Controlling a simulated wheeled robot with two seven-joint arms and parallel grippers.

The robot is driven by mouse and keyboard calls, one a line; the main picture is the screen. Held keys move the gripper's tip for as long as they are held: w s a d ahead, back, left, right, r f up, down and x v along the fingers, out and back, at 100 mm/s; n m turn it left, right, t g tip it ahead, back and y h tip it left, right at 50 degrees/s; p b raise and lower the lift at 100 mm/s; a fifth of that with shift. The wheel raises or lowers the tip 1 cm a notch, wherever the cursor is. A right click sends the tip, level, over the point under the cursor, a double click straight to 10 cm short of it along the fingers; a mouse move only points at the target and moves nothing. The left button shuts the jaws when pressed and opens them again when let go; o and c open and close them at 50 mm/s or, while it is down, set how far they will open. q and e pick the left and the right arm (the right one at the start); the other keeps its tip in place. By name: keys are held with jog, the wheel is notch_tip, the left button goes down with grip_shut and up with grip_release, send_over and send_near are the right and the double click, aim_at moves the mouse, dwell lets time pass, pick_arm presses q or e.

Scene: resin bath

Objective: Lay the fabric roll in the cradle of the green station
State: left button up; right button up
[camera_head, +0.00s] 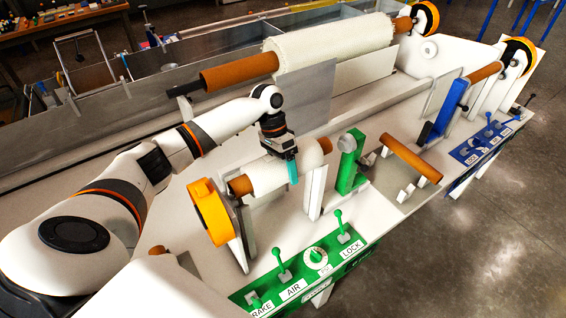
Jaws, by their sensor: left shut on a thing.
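The fabric roll (265,177) is white cloth on a brown core, at the green station. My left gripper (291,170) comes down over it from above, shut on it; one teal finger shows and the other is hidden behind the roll. The green station has a green panel (330,257) with levers, an orange wheel (212,213) by the roll's left core end, and a green post (352,170) with a silver knob by its right end. White cradle supports (315,194) stand under the roll; I cannot tell whether it rests on them. My right gripper is out of view.
A large white roll (325,48) on a brown core lies across the back above the grey bath. A bare brown core (411,158) lies to the right on small white supports. A blue station panel (484,141) is farther right. Levers rise in front of the roll.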

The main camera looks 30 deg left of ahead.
pick_arm(q)
jog(key=shift+w+f+b, duration=0.1)
jog(key=shift+f+b, duration=0.45)
jog(key=shift+f, duration=0.95)
jog(key=o, duration=1.9)
jog(key=shift+o, duration=0.4)
jog(key=shift+s+f, duration=0.3)
jog(key=b+v, duration=0.4)
jog(key=v, duration=0.7)
jog(key=shift+w+d+r, duration=0.1)
jog(key=shift+w, duration=0.1)
jog(key=shift+a+r, duration=0.2)
jog(key=shift+r, duration=0.45)
